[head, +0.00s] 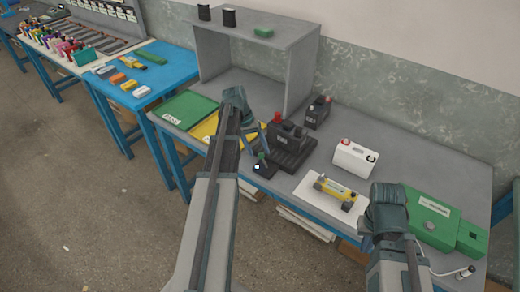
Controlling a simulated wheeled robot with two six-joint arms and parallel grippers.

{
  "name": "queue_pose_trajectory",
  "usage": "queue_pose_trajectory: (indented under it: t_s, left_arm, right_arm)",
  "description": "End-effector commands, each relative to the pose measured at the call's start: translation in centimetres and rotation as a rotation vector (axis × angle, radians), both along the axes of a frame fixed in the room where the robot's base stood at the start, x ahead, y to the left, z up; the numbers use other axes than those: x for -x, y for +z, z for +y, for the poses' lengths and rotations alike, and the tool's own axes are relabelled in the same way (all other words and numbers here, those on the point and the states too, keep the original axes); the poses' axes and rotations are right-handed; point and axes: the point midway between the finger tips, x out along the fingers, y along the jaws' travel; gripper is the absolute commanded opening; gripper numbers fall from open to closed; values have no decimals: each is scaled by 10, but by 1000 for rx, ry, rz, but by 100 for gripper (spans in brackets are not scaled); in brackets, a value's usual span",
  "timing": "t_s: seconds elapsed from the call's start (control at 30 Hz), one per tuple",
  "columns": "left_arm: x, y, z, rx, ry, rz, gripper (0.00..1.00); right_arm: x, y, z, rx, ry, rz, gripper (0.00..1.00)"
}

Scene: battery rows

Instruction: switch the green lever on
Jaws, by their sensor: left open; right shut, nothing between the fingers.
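A small black switch box (265,170) sits near the front edge of the grey bench. A lever with a green tip (262,156) stands up from it, and a small pale light shows on its front. My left gripper (259,138) is open, pointing down just behind and above the green lever. I cannot tell whether it touches the lever; the fingers are small and dark here. My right gripper (389,196) is shut and empty over the bench's front right, with its fingertips mostly hidden by the wrist.
A black battery in a dark cradle (293,154) stands right beside my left gripper. Green (183,110) and yellow trays lie left.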

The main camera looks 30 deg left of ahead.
Motion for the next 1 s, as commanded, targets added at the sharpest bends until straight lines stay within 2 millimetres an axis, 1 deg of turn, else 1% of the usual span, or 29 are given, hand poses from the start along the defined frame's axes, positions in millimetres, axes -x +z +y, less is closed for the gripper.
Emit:
queue_pose_trajectory:
  t_s: [0.03, 0.4, 0.5, 0.67, 1.0]
  left_arm:
    - [0, 16, 3, 0, 1, 0, 64]
    - [4, 73, 24, 0, 1, 0, 64]
    - [4, 84, 29, 0, 1, 0, 64]
    - [6, 92, 34, 0, 1, 0, 64]
    - [6, 91, 34, 0, 0, 0, 64]
  right_arm:
    - [0, 16, 0, 0, 0, 0, 0]
    - [0, 73, 0, 0, 0, 0, 0]
    - [0, 84, 0, 0, 0, 0, 0]
    - [0, 93, 0, 0, 0, 0, 0]
    - [0, 91, 0, 0, 0, 0, 0]
